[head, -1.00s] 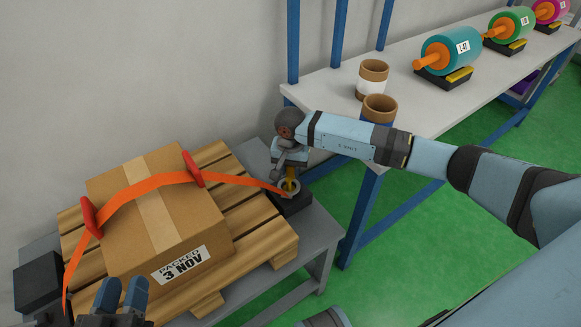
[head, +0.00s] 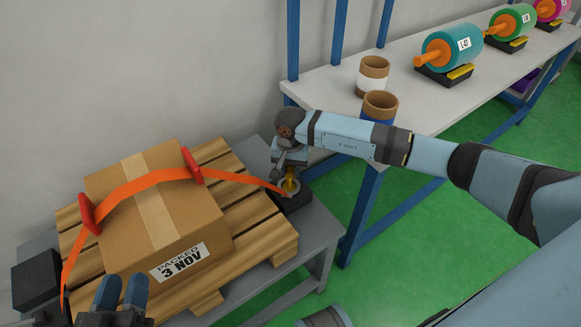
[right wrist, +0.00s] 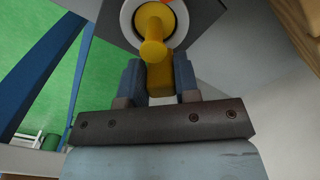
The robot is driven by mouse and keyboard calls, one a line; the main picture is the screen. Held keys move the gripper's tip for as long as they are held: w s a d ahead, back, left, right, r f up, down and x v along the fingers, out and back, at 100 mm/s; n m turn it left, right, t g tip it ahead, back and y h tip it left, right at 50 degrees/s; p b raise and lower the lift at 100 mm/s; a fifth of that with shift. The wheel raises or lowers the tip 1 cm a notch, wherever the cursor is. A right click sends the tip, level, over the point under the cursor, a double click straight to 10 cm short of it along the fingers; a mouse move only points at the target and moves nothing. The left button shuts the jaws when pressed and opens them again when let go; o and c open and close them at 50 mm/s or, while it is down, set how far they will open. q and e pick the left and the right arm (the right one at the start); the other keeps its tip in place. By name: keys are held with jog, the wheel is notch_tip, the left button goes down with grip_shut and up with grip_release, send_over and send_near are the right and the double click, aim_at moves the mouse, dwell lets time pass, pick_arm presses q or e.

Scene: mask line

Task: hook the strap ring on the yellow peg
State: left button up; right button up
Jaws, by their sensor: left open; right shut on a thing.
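An orange strap (head: 240,179) runs over a carton (head: 150,205) to a pale strap ring (head: 290,187) low beside the pallet's right edge. In the right wrist view the ring (right wrist: 127,18) is around the yellow peg (right wrist: 153,35), whose rounded end sticks out towards the camera. My right gripper (right wrist: 158,75) is shut on a yellow tab (right wrist: 160,78) just below the ring, apparently part of it. In the head view my right gripper (head: 288,172) is partly hidden behind its own wrist. My left gripper (head: 121,292) is open and empty in front of the carton.
The carton sits on a wooden pallet (head: 262,240) on a low grey table (head: 322,235). A dark block (head: 37,280) is at its left end. Behind my right arm, a white bench (head: 425,108) carries two cups (head: 373,76) and several coloured rollers (head: 452,50).

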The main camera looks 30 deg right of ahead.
pick_arm(q)
jog(key=shift+f, duration=0.2)
pick_arm(e)
jog(key=shift+f, duration=0.1)
jog(key=o, duration=1)
pick_arm(q)
jog(key=shift+s+a, duration=0.1)
pick_arm(e)
jog(key=shift+r, duration=0.6)
pick_arm(q)
jog(key=f+p, duration=0.1)
jog(key=a+f+g+y+p, duration=0.1)
jog(key=f+p, duration=0.1)
jog(key=shift+s+a+f+g, duration=0.1)
jog(key=shift+s+a+g, duration=0.1)
jog(key=shift+a+g, duration=0.15)
pick_arm(e)
notch_tip(320, 180, up, 13)
jog(key=shift+f, duration=0.2)
pick_arm(q)
jog(key=shift+y, duration=0.3)
